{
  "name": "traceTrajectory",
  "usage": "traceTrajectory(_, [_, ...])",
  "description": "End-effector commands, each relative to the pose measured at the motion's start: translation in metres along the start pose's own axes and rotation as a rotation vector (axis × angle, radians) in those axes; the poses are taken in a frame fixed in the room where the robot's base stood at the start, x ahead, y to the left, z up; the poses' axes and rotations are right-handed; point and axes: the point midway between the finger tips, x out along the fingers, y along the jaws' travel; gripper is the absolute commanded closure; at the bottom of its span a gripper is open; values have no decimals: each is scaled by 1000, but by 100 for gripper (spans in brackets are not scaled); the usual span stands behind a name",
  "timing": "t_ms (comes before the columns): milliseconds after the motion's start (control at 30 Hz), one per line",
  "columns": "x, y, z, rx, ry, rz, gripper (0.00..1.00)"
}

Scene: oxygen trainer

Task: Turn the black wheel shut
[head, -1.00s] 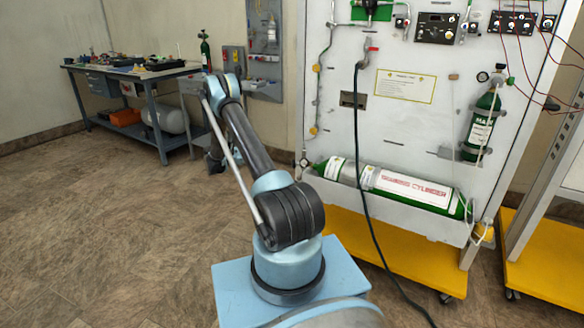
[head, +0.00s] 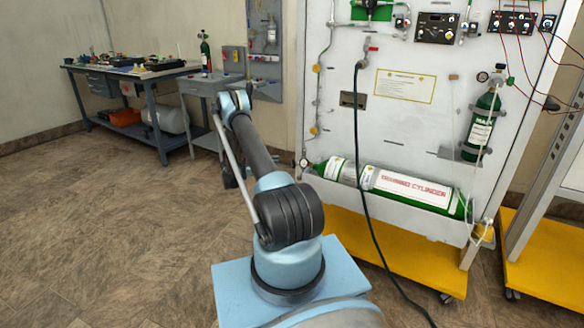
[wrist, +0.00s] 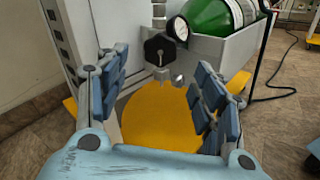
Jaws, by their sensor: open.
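The black wheel (wrist: 160,50) is a small dark lobed knob in the upper middle of the wrist view. It sits on metal valve fittings at the end of the large green cylinder (wrist: 208,14). My gripper (wrist: 162,64) is open, with blue-grey padded fingers left and right of the wheel in the picture. Nothing is between the pads, and the wheel appears beyond the fingertips, apart from them. In the head view the cylinder (head: 412,187) lies along the bottom of the white panel. My gripper there is mostly hidden behind my arm, left of the cylinder's valve end.
A round gauge (wrist: 177,28) is right beside the wheel. The white panel (head: 400,130) stands on a yellow base (head: 400,262), with a dark hose (head: 366,200) hanging in front. A workbench (head: 135,72) stands at the back left. The floor at left is clear.

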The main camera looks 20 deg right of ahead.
Motion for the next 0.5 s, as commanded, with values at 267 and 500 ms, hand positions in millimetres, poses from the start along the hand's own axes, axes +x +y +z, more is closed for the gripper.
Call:
traceTrajectory(267, [50,0,0,0,0,-2,38])
traceTrajectory(500, [81,0,0,0,0,0,38])
